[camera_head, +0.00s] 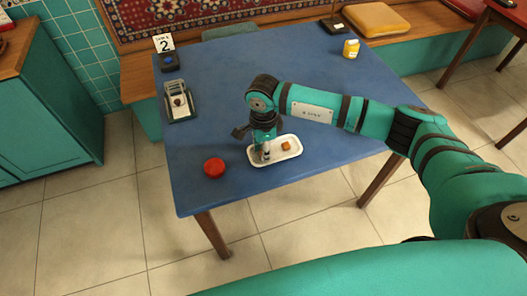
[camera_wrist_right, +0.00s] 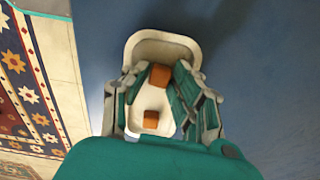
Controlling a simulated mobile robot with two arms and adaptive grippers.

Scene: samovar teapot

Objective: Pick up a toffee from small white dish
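The small white dish (camera_head: 256,161) lies on the blue table, and its white rim also shows in the right wrist view (camera_wrist_right: 163,36). One brown toffee (camera_head: 286,146) lies in the dish, apart from my gripper; it seems to be the lower toffee in the wrist view (camera_wrist_right: 151,119). My right gripper (camera_head: 266,155) points down over the dish's left part. In the wrist view its fingertips (camera_wrist_right: 160,72) close in on both sides of a second, slightly turned toffee (camera_wrist_right: 159,77). The fingers hide that toffee in the head view. My left gripper is not in view.
A red round object (camera_head: 214,168) stands left of the dish. A samovar-side box-like item (camera_head: 178,101), a dark blue box (camera_head: 168,62) by a "2" card (camera_head: 163,43) and a yellow jar (camera_head: 351,48) stand farther back. The table's middle is clear.

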